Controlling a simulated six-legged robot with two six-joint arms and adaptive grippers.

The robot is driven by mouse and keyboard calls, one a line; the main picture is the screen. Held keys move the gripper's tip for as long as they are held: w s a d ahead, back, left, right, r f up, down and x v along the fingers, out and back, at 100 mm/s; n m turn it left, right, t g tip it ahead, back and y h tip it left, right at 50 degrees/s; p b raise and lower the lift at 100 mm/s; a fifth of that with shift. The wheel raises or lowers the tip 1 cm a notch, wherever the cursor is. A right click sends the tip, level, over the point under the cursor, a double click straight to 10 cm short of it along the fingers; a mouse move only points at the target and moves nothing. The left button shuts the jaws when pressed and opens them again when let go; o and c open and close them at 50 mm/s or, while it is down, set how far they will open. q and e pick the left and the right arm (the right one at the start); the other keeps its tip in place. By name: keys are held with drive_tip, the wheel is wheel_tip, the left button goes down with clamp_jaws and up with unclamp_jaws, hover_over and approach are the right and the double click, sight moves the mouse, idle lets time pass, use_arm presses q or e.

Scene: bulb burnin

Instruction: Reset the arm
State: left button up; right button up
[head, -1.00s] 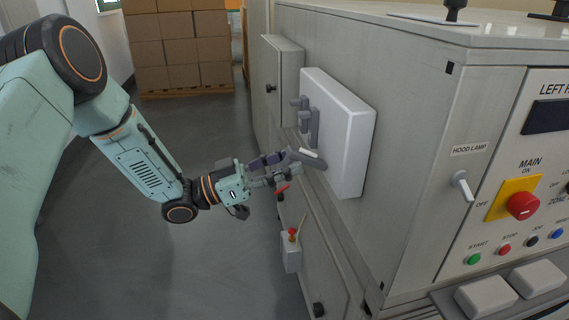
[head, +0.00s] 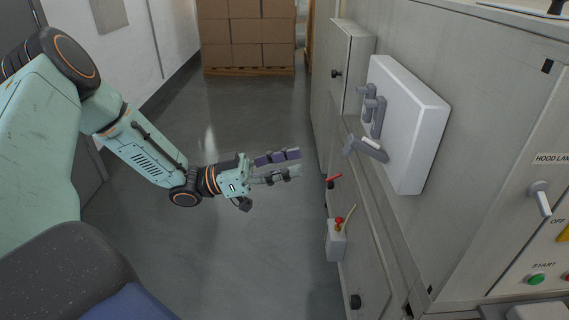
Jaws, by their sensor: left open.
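My left gripper (head: 291,166) reaches in from the left in the head view. Its fingers are open and empty, pointing right toward the grey machine (head: 470,125). A clear gap separates the fingertips from the machine's side. A white box (head: 412,125) is mounted on that side, with grey hooked handles (head: 373,105) and a grey lever with a pale grip (head: 365,148) on its face. The lever is tilted and apart from my gripper. My right gripper is not in view.
A red handle (head: 333,180) and a small grey box with a red knob (head: 337,235) stick out low on the machine's side. A lamp switch (head: 541,198) and a green button (head: 536,279) are at the right. Stacked cartons (head: 246,35) stand behind. The floor (head: 265,255) is clear.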

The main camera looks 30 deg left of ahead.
use_arm(q)
drive_tip(key=shift+s+a+f, duration=0.1)
drive_tip(key=shift+s+a, duration=0.05)
drive_tip(key=shift+a, duration=0.05)
idle(0.4)
drive_tip(key=w+a+f+n+t+y, duration=0.1)
drive_tip(key=w+f+n+t+y, duration=0.3)
drive_tip(key=w+f+n+y, duration=0.25)
drive_tip(key=s+d+f+n+g+y, duration=0.4)
drive_tip(key=s+f+n+g+y, duration=0.15)
drive_tip(key=f, duration=0.55)
drive_tip(key=s+d+f+g+y, duration=0.1)
drive_tip(key=s+f+g, duration=0.2)
drive_tip(key=s, duration=0.7)
drive_tip(key=s+d+f+g+y, duration=0.1)
drive_tip(key=s+f+g, duration=0.3)
drive_tip(key=s, duration=0.6)
drive_tip(key=s+d+f+g+y, duration=0.2)
drive_tip(key=s+f+g+y, duration=0.1)
drive_tip(key=s, duration=0.7)
drive_tip(key=shift+f+p, duration=0.35)
drive_tip(key=shift+f, duration=0.4)
